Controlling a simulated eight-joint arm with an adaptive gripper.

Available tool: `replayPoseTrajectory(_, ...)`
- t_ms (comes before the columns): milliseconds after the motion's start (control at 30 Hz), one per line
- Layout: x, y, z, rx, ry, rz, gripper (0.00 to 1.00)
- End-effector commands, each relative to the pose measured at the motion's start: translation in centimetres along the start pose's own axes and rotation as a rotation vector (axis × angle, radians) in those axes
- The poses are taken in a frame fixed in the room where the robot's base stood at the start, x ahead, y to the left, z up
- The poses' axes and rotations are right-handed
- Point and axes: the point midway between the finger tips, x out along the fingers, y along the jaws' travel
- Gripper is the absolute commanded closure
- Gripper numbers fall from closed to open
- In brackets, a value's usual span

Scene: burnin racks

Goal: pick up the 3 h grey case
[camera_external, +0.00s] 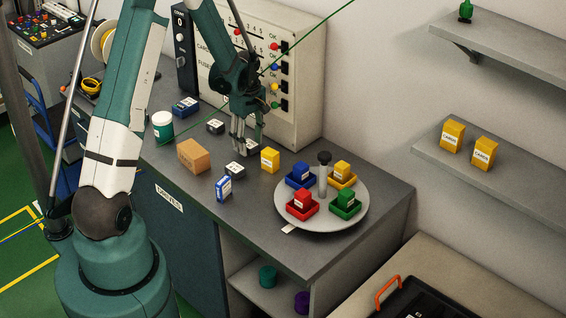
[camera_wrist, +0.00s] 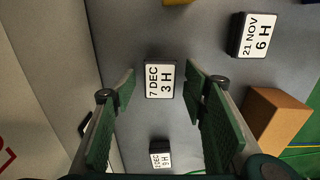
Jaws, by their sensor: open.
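The 3 h grey case (camera_wrist: 161,80) lies on the bench with its white label up, reading "7 DEC 3 H". In the wrist view it sits between the tips of my gripper (camera_wrist: 160,72), one finger to each side, with gaps showing. My gripper is open and empty. In the external view my gripper (camera_external: 243,146) points down over the bench, and the case (camera_external: 253,149) is partly hidden behind its fingers. I cannot tell how far the fingertips are above the bench.
A 6 h case (camera_wrist: 255,36) and a cardboard box (camera_wrist: 272,122) lie to the right; another labelled case (camera_wrist: 160,154) lies below. A panel (camera_external: 300,85) rises behind.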

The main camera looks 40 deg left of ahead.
Motion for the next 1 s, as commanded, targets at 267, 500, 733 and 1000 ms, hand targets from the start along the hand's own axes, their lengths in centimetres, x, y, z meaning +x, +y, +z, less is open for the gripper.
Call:
replayPoseTrajectory(267, -0.01, 0.01, 0.00, 0.000, 0.000, 0.000, 0.63)
replayPoseTrajectory(500, -0.01, 0.01, 0.00, 0.000, 0.000, 0.000, 0.86)
replayPoseTrajectory(733, -0.04, 0.01, 0.00, 0.000, 0.000, 0.000, 0.86)
replayPoseTrajectory(1000, -0.75, 0.04, -0.01, 0.000, 0.000, 0.000, 0.86)
